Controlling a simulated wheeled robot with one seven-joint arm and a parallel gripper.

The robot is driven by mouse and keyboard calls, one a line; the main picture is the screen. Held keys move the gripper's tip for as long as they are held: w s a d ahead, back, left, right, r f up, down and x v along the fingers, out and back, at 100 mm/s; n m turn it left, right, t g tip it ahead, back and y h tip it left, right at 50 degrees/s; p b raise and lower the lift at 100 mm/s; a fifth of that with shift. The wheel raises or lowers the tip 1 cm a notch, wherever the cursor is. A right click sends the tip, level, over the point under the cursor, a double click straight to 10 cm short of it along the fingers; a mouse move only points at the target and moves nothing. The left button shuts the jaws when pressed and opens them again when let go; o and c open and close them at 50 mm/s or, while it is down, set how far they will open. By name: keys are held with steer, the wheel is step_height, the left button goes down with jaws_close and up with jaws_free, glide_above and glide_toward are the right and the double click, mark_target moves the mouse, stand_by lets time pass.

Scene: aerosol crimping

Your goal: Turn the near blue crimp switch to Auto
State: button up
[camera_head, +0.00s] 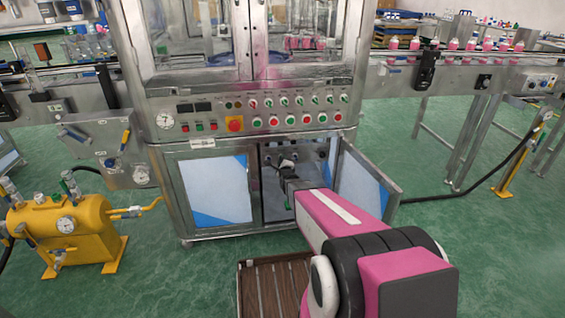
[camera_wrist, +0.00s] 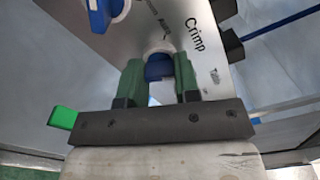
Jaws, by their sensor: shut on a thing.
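In the wrist view, a blue switch knob (camera_wrist: 158,68) with a pale round collar sits on a grey panel with a "Crimp" label (camera_wrist: 196,34). The green fingers of my gripper (camera_wrist: 159,80) are shut on this knob, one on each side. Smaller lettering beside the knob is too blurred to read surely, so its setting cannot be told. A second blue knob (camera_wrist: 103,12) is on the same panel at the upper left, apart from my gripper. In the head view my gripper (camera_head: 287,168) reaches into the open cabinet, and my arm hides most of it.
The cabinet's right door (camera_head: 367,185) stands open beside my arm; the left door (camera_head: 216,190) is closed. Red and green buttons (camera_head: 290,119) line the machine front above. A brown slatted crate or pallet (camera_head: 250,288) lies on the floor below my arm. A yellow tank (camera_head: 65,232) stands left.

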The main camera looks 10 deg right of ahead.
steer(key=n, duration=1.3)
steer(key=shift+a+n, duration=0.1)
steer(key=shift+n, duration=0.2)
stand_by(0.4)
steer(key=o, duration=0.9)
steer(key=s, duration=1)
steer(key=shift+s, duration=0.4)
